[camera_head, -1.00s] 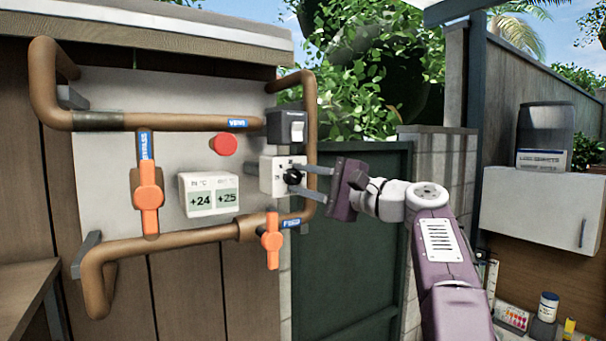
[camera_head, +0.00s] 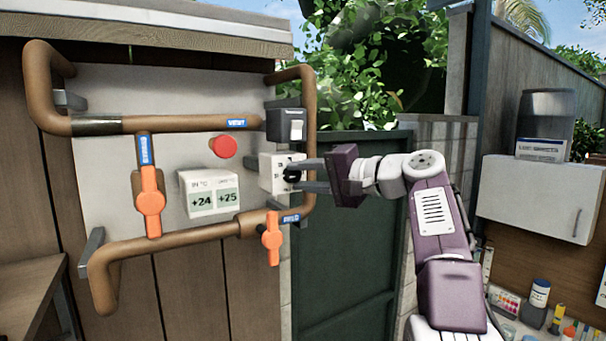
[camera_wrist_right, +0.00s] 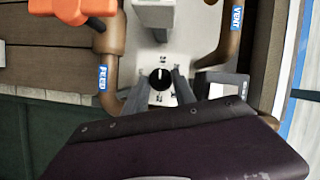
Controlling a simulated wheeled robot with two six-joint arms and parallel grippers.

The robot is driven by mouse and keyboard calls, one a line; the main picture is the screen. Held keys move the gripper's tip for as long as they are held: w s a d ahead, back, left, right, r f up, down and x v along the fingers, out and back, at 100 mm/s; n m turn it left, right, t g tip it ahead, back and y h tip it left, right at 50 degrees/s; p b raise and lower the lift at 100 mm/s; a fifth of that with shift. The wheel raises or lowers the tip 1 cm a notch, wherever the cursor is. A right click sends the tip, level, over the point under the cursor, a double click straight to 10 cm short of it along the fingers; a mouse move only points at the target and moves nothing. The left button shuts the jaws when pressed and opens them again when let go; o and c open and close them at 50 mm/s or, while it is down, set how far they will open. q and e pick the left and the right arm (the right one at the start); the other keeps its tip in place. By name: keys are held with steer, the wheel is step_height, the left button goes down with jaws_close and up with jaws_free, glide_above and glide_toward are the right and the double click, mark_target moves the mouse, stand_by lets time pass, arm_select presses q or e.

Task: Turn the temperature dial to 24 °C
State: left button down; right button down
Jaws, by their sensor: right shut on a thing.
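The temperature dial (camera_head: 291,174) is a black round knob on a white plate with small printed marks. In the right wrist view the dial (camera_wrist_right: 160,78) carries a pale line, but I cannot read which number it points at. My right gripper (camera_head: 295,178) reaches in from the right, its fingers shut on the dial from both sides. In the wrist view the gripper (camera_wrist_right: 161,83) has one finger on each side of the knob. A white display (camera_head: 209,193) left of the dial reads +24 and +25. My left gripper is not in view.
A grey switch box (camera_head: 286,126) sits just above the dial. Brown pipes (camera_head: 200,124) frame the panel, with orange valve handles (camera_head: 150,202) on them. A red button (camera_head: 224,146) is on the panel. A dark green gate (camera_head: 345,250) stands below my right arm.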

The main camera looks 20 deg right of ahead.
steer(key=shift+r, duration=0.15)
steer(key=c, duration=1.1)
jaws_free()
steer(key=shift+c, duration=0.2)
steer(key=shift+o, duration=0.5)
steer(key=shift+w, duration=0.25)
steer(key=f+b+v, duration=0.1)
steer(key=v, duration=0.8)
steer(key=shift+r, duration=0.35)
